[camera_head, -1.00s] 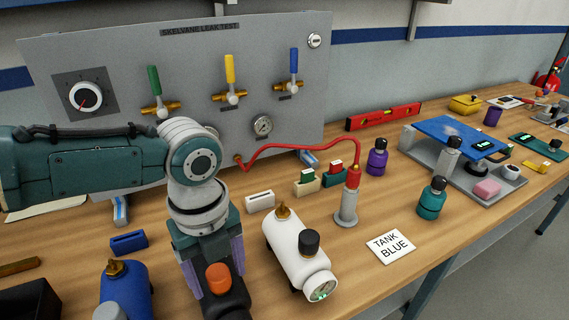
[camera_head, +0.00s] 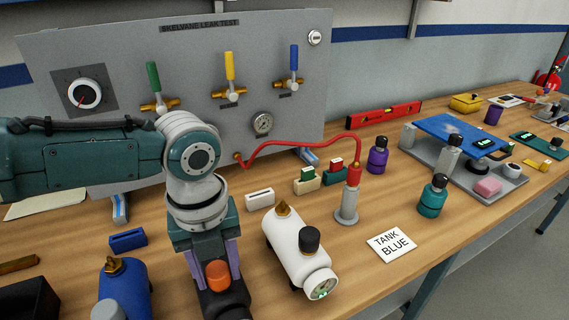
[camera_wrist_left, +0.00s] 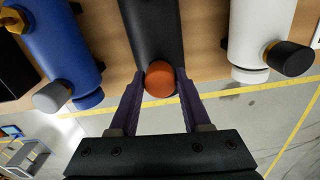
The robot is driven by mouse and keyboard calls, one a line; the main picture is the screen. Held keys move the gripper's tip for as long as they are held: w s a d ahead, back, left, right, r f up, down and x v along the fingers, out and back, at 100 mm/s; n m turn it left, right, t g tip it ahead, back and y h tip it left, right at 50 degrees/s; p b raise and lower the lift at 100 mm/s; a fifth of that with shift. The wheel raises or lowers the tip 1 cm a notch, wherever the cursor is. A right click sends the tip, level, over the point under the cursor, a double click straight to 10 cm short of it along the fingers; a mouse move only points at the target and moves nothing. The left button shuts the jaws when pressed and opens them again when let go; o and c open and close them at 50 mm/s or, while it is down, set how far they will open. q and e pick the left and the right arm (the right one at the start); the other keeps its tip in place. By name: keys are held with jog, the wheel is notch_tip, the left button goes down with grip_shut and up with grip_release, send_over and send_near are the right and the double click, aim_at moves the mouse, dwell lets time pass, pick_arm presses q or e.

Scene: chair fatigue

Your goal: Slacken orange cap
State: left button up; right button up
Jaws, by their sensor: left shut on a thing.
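The orange cap (camera_head: 218,275) sits on a black tank (camera_head: 228,303) at the front of the bench. The cap also shows in the left wrist view (camera_wrist_left: 160,79), with the black tank (camera_wrist_left: 152,30) running up behind it. My left gripper (camera_wrist_left: 160,88) comes down over the tank, its purple fingers on either side of the cap and shut on it. In the head view the left gripper (camera_head: 215,268) partly hides the tank. My right gripper is not in view.
A blue tank (camera_head: 128,288) with a grey cap stands to the left and a white tank (camera_head: 293,250) with a black cap to the right. A white card (camera_head: 392,244) reads "TANK BLUE". A red hose (camera_head: 300,147) runs from the panel to a grey post (camera_head: 347,207).

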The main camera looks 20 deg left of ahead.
pick_arm(q)
jog(key=shift+n, duration=0.9)
jog(key=shift+n+p, duration=0.4)
jog(key=shift+n, duration=0.3)
jog(key=shift+n, duration=0.7)
jog(key=o, duration=0.7)
jog(key=shift+r, duration=0.1)
